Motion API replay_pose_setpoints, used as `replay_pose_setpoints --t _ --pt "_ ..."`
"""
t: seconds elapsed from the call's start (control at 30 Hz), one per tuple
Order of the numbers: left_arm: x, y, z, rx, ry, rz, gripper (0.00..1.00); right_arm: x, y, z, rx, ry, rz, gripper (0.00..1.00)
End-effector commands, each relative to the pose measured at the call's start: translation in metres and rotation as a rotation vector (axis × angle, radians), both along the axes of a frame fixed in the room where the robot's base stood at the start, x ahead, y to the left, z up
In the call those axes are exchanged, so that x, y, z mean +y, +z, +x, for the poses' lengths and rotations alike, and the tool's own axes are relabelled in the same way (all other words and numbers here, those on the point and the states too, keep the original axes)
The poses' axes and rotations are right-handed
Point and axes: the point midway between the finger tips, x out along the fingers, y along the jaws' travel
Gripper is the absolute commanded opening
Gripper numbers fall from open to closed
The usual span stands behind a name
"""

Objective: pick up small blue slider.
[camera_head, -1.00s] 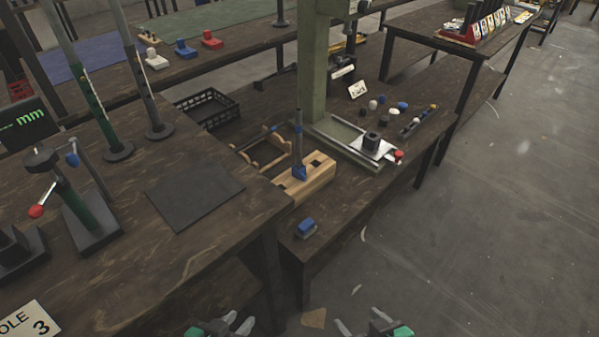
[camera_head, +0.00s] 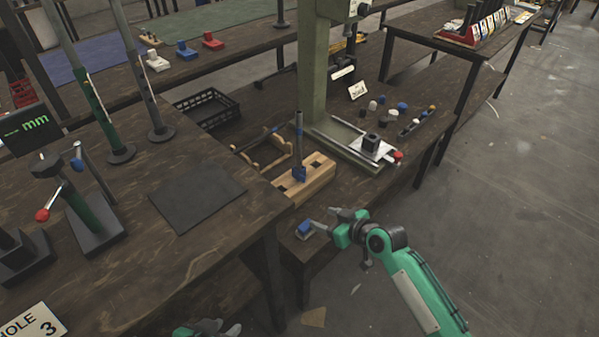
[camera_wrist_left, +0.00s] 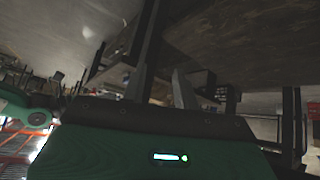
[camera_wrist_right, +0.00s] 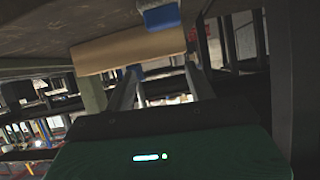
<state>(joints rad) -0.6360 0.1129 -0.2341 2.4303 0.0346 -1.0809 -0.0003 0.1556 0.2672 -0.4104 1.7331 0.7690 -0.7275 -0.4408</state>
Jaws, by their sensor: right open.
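The small blue slider (camera_head: 304,227), a blue block on a grey base, sits near the front edge of the workbench in the head view. In the right wrist view a blue block (camera_wrist_right: 160,16), apparently this slider, is at the top, ahead of the fingers. My right gripper (camera_head: 322,217) is open, its fingers just right of the slider; contact cannot be told. Its fingers are apart and empty in the right wrist view (camera_wrist_right: 160,85). My left gripper (camera_head: 222,328) is at the bottom edge of the head view, fingers apart and empty in the left wrist view (camera_wrist_left: 163,85).
A wooden block (camera_head: 318,182) with a blue-footed upright rod (camera_head: 299,145) stands behind the slider. A green press column (camera_head: 312,70) rises beyond it. A nearer table (camera_head: 120,270) with a dark mat (camera_head: 196,194) is at the left. Open floor lies at the right.

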Motion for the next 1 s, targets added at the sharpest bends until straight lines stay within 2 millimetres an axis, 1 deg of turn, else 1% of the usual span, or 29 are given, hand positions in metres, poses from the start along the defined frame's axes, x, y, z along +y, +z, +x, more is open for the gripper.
replay_pose_setpoints --t 0.03,0.1,0.2,0.3,0.4,0.47,0.53,0.8,1.0 --pt "0.002 0.002 -0.001 0.009 0.003 0.005 0.30 -0.005 0.012 0.023 -0.020 0.008 -0.003 0.55" --pt "0.004 0.002 -0.002 0.023 0.006 0.013 0.30 -0.010 0.024 0.047 -0.040 0.018 -0.002 0.55" --pt "0.007 0.002 -0.004 0.041 0.008 0.021 0.30 -0.016 0.040 0.075 -0.063 0.028 0.001 0.55" --pt "0.009 0.003 -0.005 0.051 0.011 0.026 0.30 -0.022 0.051 0.093 -0.078 0.031 0.001 0.55" --pt "0.010 0.002 -0.006 0.058 0.011 0.029 0.30 -0.025 0.057 0.103 -0.085 0.033 0.004 0.55" --pt "0.010 0.002 -0.005 0.055 0.011 0.028 0.30 -0.023 0.057 0.107 -0.087 0.034 0.005 0.55" --pt "0.008 0.001 -0.004 0.042 0.010 0.023 0.30 -0.017 0.054 0.113 -0.087 0.034 0.008 0.55" --pt "-0.009 -0.003 0.005 -0.052 -0.010 -0.027 0.30 0.017 0.034 0.145 -0.087 0.034 0.008 0.55" --pt "-0.017 -0.003 0.009 -0.103 -0.018 -0.054 0.30 0.029 0.026 0.158 -0.087 0.033 0.006 0.55"
